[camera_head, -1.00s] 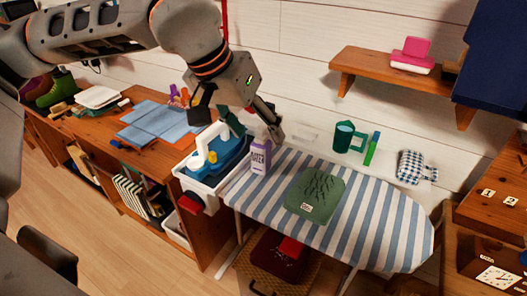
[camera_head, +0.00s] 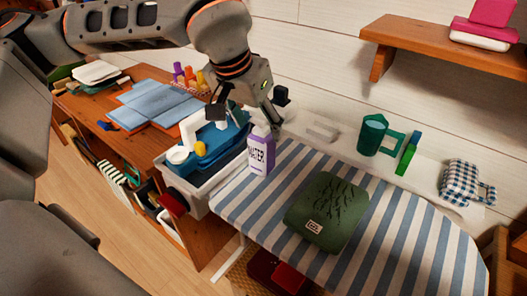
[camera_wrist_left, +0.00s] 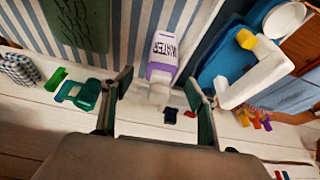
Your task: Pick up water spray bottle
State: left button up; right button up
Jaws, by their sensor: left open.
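The water spray bottle (camera_head: 261,154) is white and purple with a "WATER" label. It stands upright on the striped ironing board's left end, beside a tub. In the left wrist view the bottle (camera_wrist_left: 165,50) appears beyond and between my open fingers. My left gripper (camera_head: 250,106) is above and behind the bottle in the head view, with its fingers spread and nothing held. The fingers also show in the left wrist view (camera_wrist_left: 160,88). The bottle's top is partly hard to make out against the gripper in the head view. My right gripper is not in view.
A white tub (camera_head: 203,194) with a blue inside and a white handled item (camera_head: 190,130) stand close left of the bottle. A folded green cloth (camera_head: 326,211) lies on the ironing board (camera_head: 400,245). A wooden shelf (camera_head: 425,50) juts from the wall.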

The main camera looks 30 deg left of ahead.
aim_at(260, 129)
pick_arm(q)
jog(key=b+x, duration=0.1)
jog(key=x, duration=0.4)
jog(key=shift+w+a+f, duration=0.1)
jog(key=shift+w, duration=0.05)
jog(key=shift+c, duration=0.8)
grip_shut()
